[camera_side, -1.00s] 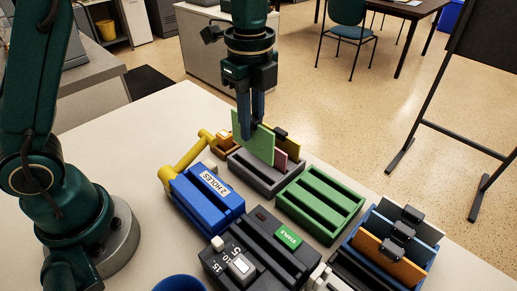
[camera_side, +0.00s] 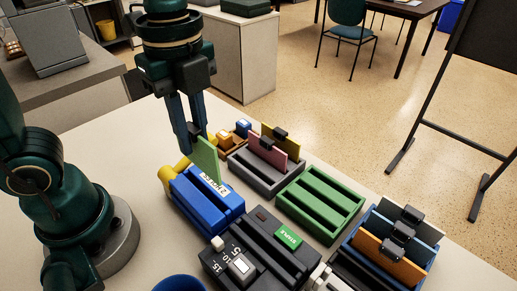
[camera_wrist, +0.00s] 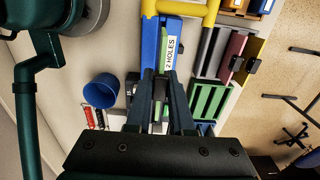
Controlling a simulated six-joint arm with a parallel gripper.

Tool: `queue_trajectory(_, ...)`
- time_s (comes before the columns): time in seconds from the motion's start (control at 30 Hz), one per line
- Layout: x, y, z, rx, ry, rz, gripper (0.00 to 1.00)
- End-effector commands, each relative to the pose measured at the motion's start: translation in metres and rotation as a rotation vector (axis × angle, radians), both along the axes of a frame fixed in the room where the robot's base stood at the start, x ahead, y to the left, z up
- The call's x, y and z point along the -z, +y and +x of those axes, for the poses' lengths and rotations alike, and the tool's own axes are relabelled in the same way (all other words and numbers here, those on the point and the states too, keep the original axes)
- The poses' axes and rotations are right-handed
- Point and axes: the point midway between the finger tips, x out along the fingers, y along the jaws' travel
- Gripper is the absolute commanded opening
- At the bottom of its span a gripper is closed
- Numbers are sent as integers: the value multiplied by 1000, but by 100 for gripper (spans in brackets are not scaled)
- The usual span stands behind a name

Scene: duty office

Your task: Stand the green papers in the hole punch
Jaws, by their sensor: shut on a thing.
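The green papers (camera_side: 208,160) are a thin green sheet held upright, and my gripper (camera_side: 194,140) is shut on their upper edge. The hole punch (camera_side: 205,203) is a blue block with a yellow handle, slots in its top and a "2 HOLES" label. The papers stand over the back part of the punch; their lower edge is close to its top, and I cannot tell whether it is inside a slot. In the wrist view the papers (camera_wrist: 164,45) line up along the punch (camera_wrist: 148,45), beside the label, ahead of my gripper (camera_wrist: 161,76).
A grey rack (camera_side: 262,180) holds a pink and a yellow sheet with black clips. An empty green rack (camera_side: 320,201) stands to its right. A black stapler-like block (camera_side: 262,252) is in front. A blue cup (camera_side: 180,284) and a rack of clipped boards (camera_side: 385,258) are near the front.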

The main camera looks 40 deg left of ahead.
Motion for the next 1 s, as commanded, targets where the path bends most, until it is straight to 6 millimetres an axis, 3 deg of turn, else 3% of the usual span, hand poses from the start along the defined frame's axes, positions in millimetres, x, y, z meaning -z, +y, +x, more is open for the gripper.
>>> queue_trajectory(0.27,5,-1,-1,9,2,0,0)
queue_trajectory(1.0,61,-1,-1,8,3,1,0)
